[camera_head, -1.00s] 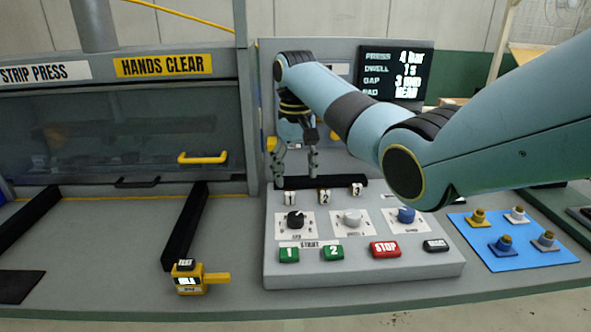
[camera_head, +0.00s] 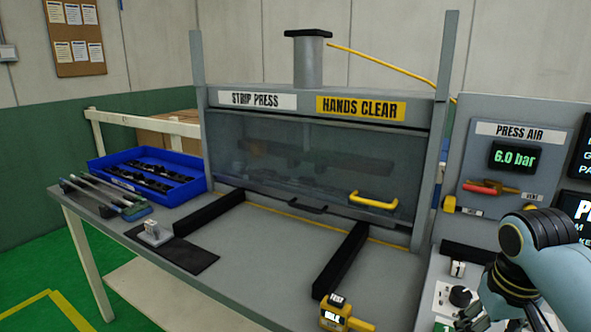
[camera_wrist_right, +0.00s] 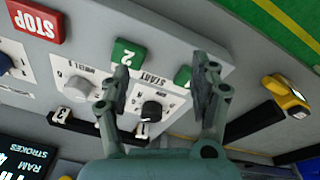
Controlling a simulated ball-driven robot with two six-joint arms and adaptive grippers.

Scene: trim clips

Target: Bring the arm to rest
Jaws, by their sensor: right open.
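My right gripper (camera_head: 500,318) is at the lower right of the head view, over the control panel, partly cut off by the frame edge. In the right wrist view its two fingers (camera_wrist_right: 162,72) are spread apart with nothing between them. Below them lie the black knob (camera_wrist_right: 151,110), the green button 2 (camera_wrist_right: 127,52) and the grey knob (camera_wrist_right: 82,87). The fingers appear apart from the panel, though the gap is hard to judge. My right arm (camera_head: 555,265) comes in from the right edge. My left gripper is not in view.
A yellow handheld device (camera_head: 342,313) lies left of the panel. A blue tray (camera_head: 150,178) and several rods (camera_head: 108,194) lie at the left. The bench front between the black rails is clear.

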